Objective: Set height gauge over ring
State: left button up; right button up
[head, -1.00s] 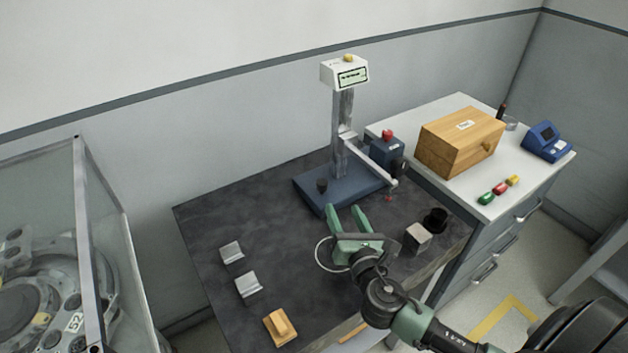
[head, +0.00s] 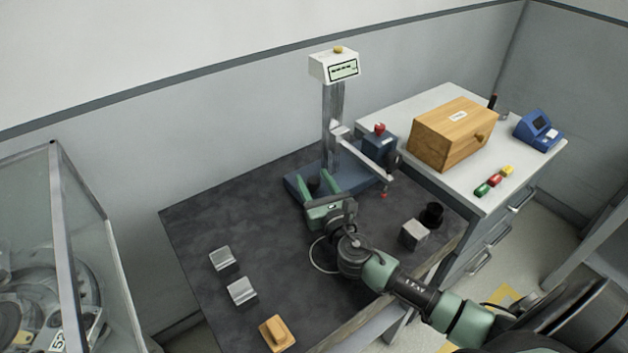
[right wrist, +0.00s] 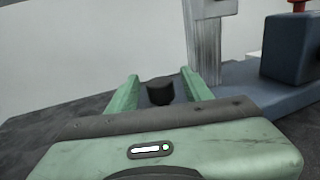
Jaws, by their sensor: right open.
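The height gauge has a blue base (head: 292,185), a grey column (head: 332,115), a white display head (head: 335,67) and a side arm (head: 365,162) with a red-tipped probe. A black knob (head: 313,184) stands on the base's left part. My right gripper (head: 317,179) is open, its fingers at the knob; in the right wrist view the knob (right wrist: 160,92) shows between the fingers. I cannot tell whether they touch it. A thin ring (head: 312,259) lies on the dark table, partly hidden behind my right arm. My left gripper is out of view.
Two grey metal blocks (head: 222,259) and a wooden block (head: 277,333) lie at the table's left front. A grey cube (head: 414,234) and a black cup (head: 432,215) stand at right. A wooden box (head: 452,135) is on the side cabinet.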

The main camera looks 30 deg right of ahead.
grip_shut()
dwell(1.4)
